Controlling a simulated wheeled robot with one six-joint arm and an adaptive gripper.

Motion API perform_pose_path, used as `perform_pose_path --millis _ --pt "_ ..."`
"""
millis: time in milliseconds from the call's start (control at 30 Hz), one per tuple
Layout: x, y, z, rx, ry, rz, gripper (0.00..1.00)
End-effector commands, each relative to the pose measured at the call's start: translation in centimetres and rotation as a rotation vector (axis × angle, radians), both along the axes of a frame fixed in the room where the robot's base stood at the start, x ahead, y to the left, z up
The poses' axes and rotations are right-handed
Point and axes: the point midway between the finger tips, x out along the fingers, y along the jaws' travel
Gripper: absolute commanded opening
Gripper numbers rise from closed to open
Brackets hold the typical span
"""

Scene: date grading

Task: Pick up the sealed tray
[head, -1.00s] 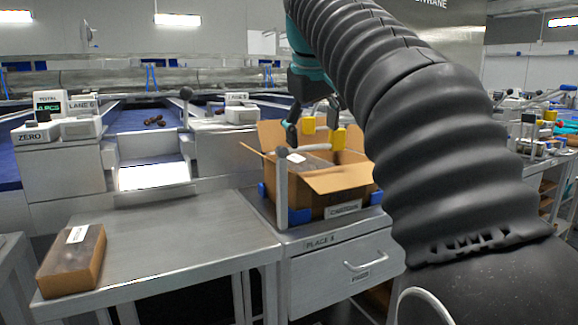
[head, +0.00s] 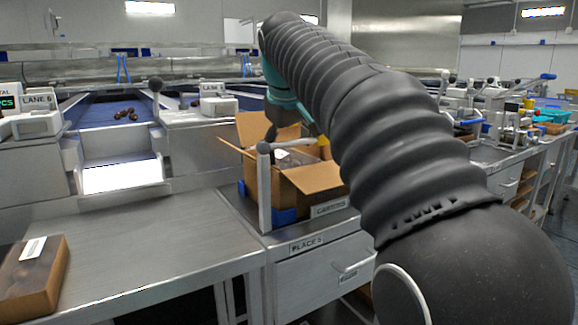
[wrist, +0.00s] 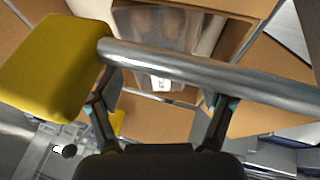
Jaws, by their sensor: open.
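A sealed tray (head: 32,277), a brown box with a clear top and a white label, lies on the steel table at the left edge of the head view. Another clear-topped tray (wrist: 158,32) with a white label shows inside the open carton in the wrist view; its far end is cut off. My gripper (wrist: 160,105) is open and empty over the carton, with its dark fingers apart. A metal bar (wrist: 215,76) crosses the wrist view in front of them. In the head view my arm hides most of the gripper; a yellow part shows at the carton.
The open cardboard carton (head: 318,178) stands on the drawer unit (head: 325,262), its flaps spread. A grey post (head: 264,195) with a round top rises at its front corner. The steel table (head: 160,245) is clear right of the left tray. Lane machinery stands behind.

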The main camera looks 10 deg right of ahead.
Motion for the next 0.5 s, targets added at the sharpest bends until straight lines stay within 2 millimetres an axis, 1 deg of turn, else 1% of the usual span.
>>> perform_pose_path --millis 167,300,400,500 --pt "0.9 -0.2 -1.6 0.000 0.002 -0.003 0.81" --pt "1.9 -0.4 -3.5 -0.001 0.002 -0.003 0.81" --pt "2.3 -0.5 -4.3 0.000 0.001 -0.004 0.81" --pt "2.5 -0.6 -4.6 0.000 0.000 -0.003 0.81"
